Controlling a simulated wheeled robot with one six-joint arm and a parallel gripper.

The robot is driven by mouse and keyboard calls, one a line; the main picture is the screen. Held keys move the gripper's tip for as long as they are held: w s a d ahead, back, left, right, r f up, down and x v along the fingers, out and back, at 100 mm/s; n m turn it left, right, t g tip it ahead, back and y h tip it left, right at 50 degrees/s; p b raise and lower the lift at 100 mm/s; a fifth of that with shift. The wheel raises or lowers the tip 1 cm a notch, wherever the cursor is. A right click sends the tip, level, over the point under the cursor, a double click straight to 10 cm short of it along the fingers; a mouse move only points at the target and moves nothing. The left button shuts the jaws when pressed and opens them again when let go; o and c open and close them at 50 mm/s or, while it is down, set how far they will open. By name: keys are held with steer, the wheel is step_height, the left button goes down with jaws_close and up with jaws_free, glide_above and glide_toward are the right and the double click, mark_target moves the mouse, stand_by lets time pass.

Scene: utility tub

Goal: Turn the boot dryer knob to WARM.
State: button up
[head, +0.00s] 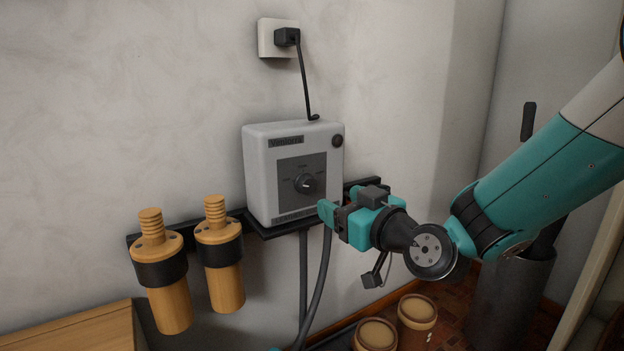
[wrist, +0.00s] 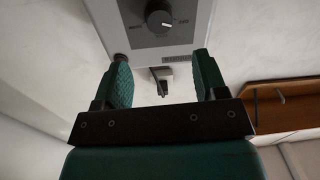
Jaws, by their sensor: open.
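The boot dryer (head: 262,165) is a light grey box on a black wall shelf. Its round black knob (head: 305,184) sits on a dark grey panel with small position marks around it; the lettering is too small to read. In the wrist view the knob (wrist: 159,20) shows at the top, with a light pointer line on its face toward the right. My gripper (head: 327,211) is in front of the box's lower right part, below and right of the knob in the head view.
A black plug in a white wall socket (head: 268,38) has a cable down to the box. Two wooden posts with black bands (head: 218,235) stand left of the box. A hose (head: 322,280) hangs below. Brown pots (head: 416,315) and a dark bin (head: 510,295) are at lower right.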

mark_target(310, 186)
steer(key=x, duration=0.9)
steer(key=shift+w+a, duration=0.1)
